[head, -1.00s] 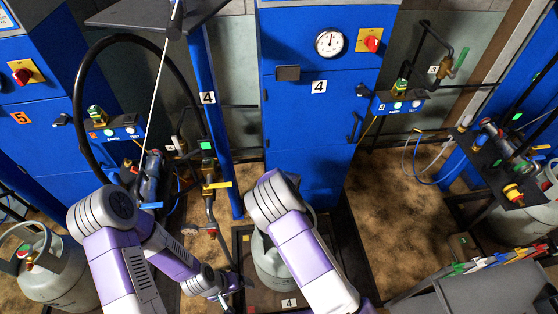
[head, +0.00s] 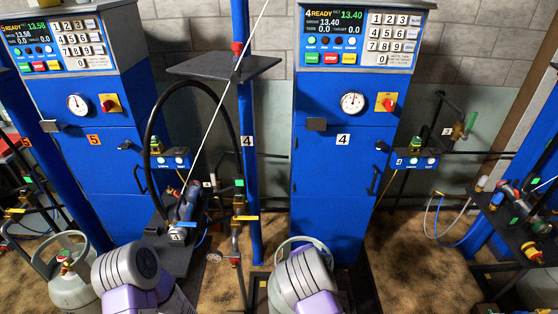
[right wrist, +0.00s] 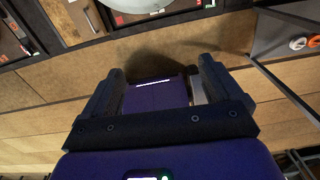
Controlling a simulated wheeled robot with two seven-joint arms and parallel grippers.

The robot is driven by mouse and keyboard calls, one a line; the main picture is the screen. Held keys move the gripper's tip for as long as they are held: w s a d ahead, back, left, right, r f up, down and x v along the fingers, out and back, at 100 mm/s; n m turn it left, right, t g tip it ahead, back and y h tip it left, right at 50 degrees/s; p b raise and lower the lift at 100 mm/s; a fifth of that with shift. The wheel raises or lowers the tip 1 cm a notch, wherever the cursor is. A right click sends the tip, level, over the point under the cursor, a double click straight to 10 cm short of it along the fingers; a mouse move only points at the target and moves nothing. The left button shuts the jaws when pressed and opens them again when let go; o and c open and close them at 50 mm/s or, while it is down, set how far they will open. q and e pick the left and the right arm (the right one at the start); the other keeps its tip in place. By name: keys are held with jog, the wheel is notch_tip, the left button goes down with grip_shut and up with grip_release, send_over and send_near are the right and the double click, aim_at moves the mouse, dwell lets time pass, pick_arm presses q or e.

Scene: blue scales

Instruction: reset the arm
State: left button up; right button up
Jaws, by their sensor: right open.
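My left arm (head: 130,280) and my right arm (head: 303,285) show in the head view only as rounded purple and grey links at the bottom edge. My left gripper is out of view. In the right wrist view my right gripper (right wrist: 158,78) is open, its two dark fingers wide apart with nothing gripped. A purple surface shows behind the gap between the fingers, and tan flooring lies around it.
Blue scale cabinet 4 (head: 341,180) stands ahead, with cabinet 5 (head: 92,110) at left. A grey gas cylinder (head: 72,284) stands at the lower left; another (head: 290,246) is partly hidden behind my right arm. A blue post (head: 252,200) rises between the cabinets. Brown floor shows at right (head: 415,260).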

jog(key=s+d+f+n+g+y, duration=0.1)
jog(key=s+d+f+n, duration=0.15)
jog(key=s+n, duration=0.5)
jog(key=s+d+f+n, duration=0.2)
jog(key=s+f+n, duration=0.2)
jog(key=s+n, duration=0.4)
jog(key=s+a+r+n+t+y, duration=0.1)
jog(key=s+a+r+n, duration=0.1)
jog(key=n, duration=0.7)
jog(key=s+a+r+n+y, duration=0.2)
jog(key=s+a+r+n, duration=0.1)
jog(key=n, duration=0.6)
jog(key=shift+s+a+r+t, duration=0.25)
jog(key=shift+s+a+t, duration=0.15)
jog(key=shift+a, duration=0.25)
